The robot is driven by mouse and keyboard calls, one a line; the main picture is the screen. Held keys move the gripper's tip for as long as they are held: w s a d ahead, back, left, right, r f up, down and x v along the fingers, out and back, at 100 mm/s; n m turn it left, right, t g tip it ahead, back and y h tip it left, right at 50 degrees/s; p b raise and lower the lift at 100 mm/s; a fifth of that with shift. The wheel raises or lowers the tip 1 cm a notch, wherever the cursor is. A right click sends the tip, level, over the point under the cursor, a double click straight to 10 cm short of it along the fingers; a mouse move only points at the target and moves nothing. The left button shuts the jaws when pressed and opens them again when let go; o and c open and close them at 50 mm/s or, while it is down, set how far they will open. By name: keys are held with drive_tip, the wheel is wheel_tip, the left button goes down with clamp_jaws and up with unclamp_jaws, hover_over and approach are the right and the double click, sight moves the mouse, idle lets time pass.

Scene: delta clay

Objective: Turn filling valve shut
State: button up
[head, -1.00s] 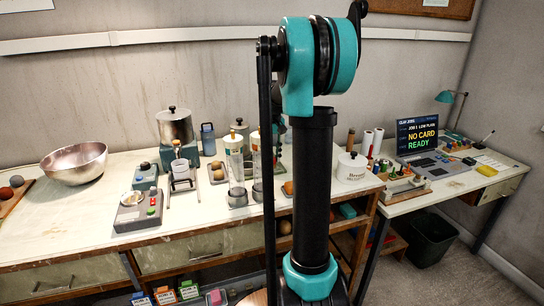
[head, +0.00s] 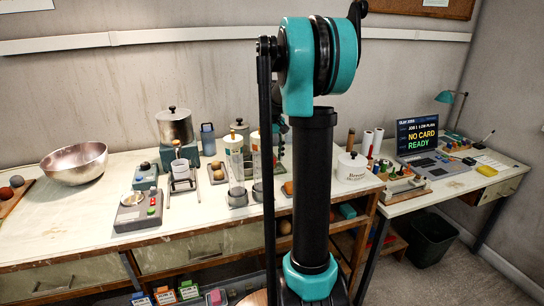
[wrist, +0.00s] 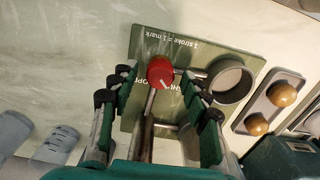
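In the wrist view a red round knob (wrist: 160,71) with a pale line on its face shows over a dark green plate (wrist: 140,45); it looks like the valve handle. A thin metal rod runs down from beside the knob. My gripper (wrist: 157,76) is open, with one finger to the left of the knob and one to the right. Gaps show on both sides, so the fingers do not appear to touch it. I cannot tell the depth between fingertips and knob. In the head view my arm hides the knob and most of the gripper.
An open round cup (wrist: 230,80) stands close to my right finger. A grey tray (wrist: 285,83) with two tan balls lies farther right. In the head view, clear tubes (head: 236,172) and a white lidded pot (head: 352,167) stand either side of my arm on the bench.

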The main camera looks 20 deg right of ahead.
sight(272, 158)
wheel_tip(272, 158, up, 12)
idle(0.7)
drive_tip(key=shift+s, duration=0.1)
idle(0.3)
